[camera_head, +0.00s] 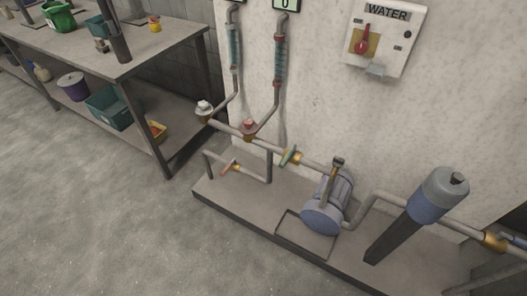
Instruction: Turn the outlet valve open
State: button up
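A brass valve with a green handle (290,156) sits on the pipe just left of the blue pump (324,207). A smaller valve with a red-orange handle (230,166) is on a low branch pipe further left. Two more valves, one with a white knob (204,109) and one with a red knob (249,125), stand below the vertical tubes. No label shows which valve is the outlet, and I cannot tell whether any is open. My gripper is not in view.
The pipes stand on a low concrete plinth (216,200) against a pale wall. A WATER switch box (384,38) hangs above. A workbench (153,46) stands left; the floor in front is clear.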

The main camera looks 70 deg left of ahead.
aim_at(284, 160)
jog(key=u, duration=1.95)
jog(key=k, duration=0.5)
jog(key=z, duration=1.1)
jog(key=i, duration=1.05)
jog(key=u, duration=1.55)
